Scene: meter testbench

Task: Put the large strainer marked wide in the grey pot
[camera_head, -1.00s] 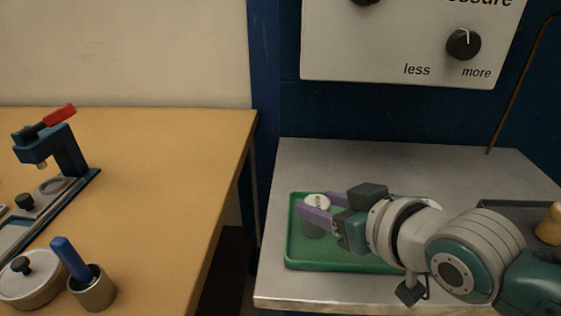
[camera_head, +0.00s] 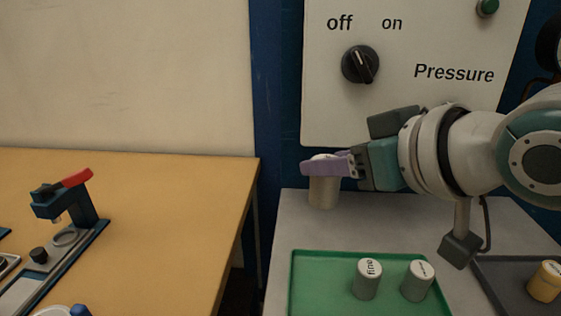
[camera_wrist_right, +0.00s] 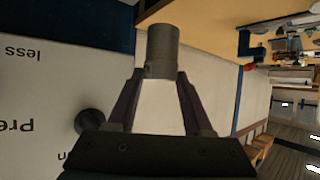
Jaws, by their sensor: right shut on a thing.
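My right gripper (camera_head: 324,167) is shut on a grey cylindrical strainer (camera_head: 323,193) and holds it upright in the air above the back of the grey bench. The wrist view shows the strainer (camera_wrist_right: 162,45) between the fingertips (camera_wrist_right: 158,76). The mark on its white top cannot be read now. Two more cylinders stand on the green tray (camera_head: 310,288): one marked "fine" (camera_head: 367,280), the other (camera_head: 417,281) with a mark too small to read. A pale rim (camera_head: 52,312) and a blue handle tip (camera_head: 80,310) show at the bottom left; no whole pot is visible. My left gripper is out of view.
A blue press with a red lever (camera_head: 75,200) stands on the yellow table (camera_head: 170,210). A gap separates that table from the grey bench (camera_head: 300,215). The pressure panel (camera_head: 330,100) is behind my gripper.

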